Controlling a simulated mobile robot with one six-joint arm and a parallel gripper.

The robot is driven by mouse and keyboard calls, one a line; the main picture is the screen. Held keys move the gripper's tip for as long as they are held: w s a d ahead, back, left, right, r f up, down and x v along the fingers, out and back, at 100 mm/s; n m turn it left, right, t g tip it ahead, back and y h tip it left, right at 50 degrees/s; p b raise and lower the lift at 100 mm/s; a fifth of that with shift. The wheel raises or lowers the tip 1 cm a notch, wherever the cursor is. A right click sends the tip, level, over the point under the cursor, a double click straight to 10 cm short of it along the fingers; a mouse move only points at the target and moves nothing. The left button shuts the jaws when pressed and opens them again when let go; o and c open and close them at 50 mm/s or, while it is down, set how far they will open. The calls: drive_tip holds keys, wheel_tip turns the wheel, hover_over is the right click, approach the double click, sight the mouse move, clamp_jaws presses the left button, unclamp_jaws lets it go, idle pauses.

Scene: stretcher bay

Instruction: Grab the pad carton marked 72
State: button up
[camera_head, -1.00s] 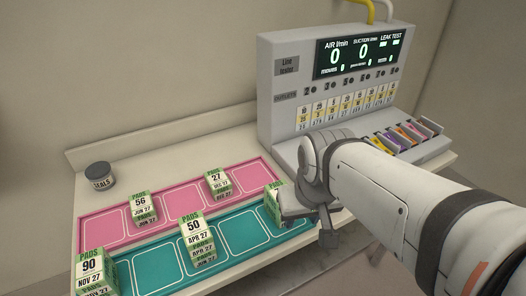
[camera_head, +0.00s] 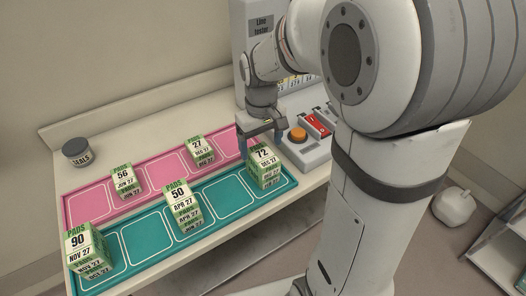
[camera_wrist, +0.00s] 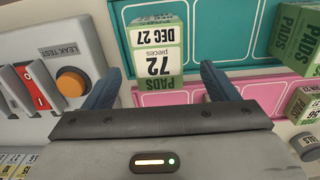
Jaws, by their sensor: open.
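The pad carton marked 72 (camera_head: 264,166) stands at the right end of the teal tray (camera_head: 151,229). It is white and green, with DEC 27 under the number. In the wrist view the carton (camera_wrist: 157,62) appears upside down, just ahead of the jaws and roughly between them. My gripper (camera_head: 262,146) is open, with blue fingers, and reaches down beside and over the carton. In the wrist view my gripper (camera_wrist: 158,85) has its fingers spread apart with no grip on the carton. I cannot tell whether a finger touches it.
Cartons marked 90 (camera_head: 86,247) and 50 (camera_head: 183,205) stand on the teal tray. Cartons 56 (camera_head: 126,180) and 27 (camera_head: 201,150) stand on the pink tray (camera_head: 88,210). A tester with an orange button (camera_head: 298,134) is close on the right. A SEALS jar (camera_head: 77,151) stands at left.

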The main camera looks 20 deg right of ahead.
sight(262, 153)
wheel_tip(262, 153, down, 5)
drive_tip(key=shift+d+f+p, duration=0.15)
drive_tip(key=shift+f+p, duration=0.05)
drive_tip(key=shift+p, duration=0.15)
drive_tip(key=c, duration=1.2)
drive_tip(key=shift+w, duration=0.1)
